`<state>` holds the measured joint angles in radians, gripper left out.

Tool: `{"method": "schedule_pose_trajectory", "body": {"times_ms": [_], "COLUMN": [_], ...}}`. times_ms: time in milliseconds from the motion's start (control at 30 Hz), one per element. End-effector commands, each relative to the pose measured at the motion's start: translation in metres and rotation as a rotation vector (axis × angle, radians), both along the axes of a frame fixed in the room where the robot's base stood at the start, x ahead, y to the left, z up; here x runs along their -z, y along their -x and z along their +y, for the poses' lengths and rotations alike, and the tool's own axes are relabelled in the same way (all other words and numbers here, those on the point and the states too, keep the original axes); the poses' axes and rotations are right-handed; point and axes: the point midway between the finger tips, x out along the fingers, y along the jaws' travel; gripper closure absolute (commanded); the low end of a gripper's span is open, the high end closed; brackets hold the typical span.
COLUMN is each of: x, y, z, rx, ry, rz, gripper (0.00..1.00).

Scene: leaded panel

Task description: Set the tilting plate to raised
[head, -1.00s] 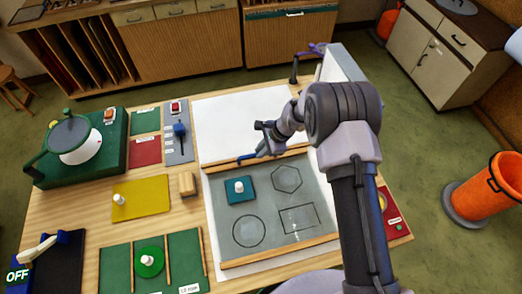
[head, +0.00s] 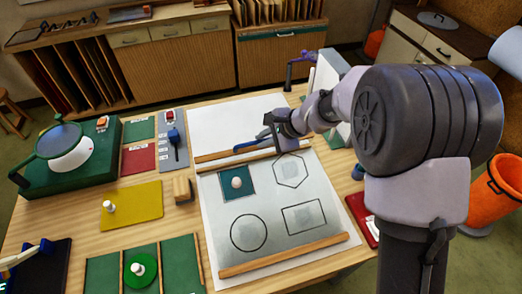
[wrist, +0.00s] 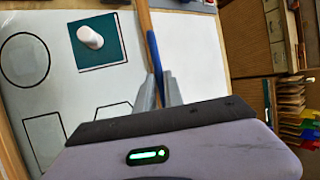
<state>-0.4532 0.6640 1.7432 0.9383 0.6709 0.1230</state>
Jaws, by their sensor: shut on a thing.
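The grey plate with drawn outlines (head: 262,215), which I take for the tilting plate, spans the middle of the bench. Wooden strips run along its near and far sides. A blue bar-like handle (head: 241,147) lies at its far edge. My gripper (head: 264,144) is at that edge from the right, its fingers closed on the blue handle. In the wrist view, both fingers (wrist: 160,92) flank the blue handle (wrist: 152,48) beside a wooden strip. A teal square with a white knob (head: 237,182) sits on the plate. The plate's exact tilt is hard to tell.
A white sheet (head: 222,116) lies behind the plate. To the left are a yellow plate (head: 145,201), a wooden block (head: 182,189) and a green machine (head: 35,180). A green disc with a knob (head: 139,270) is at the front. An orange bin (head: 497,205) stands right.

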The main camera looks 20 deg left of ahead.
Motion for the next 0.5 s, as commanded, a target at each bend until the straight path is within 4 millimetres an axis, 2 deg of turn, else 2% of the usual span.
{"method": "schedule_pose_trajectory", "body": {"times_ms": [200,500], "x": [-0.025,-0.043], "y": [0.015,0.031], "z": [-0.013,-0.026], "rx": [0.001,-0.001], "ry": [0.002,0.006], "rz": [0.003,0.009], "gripper": [1.00,1.00]}}
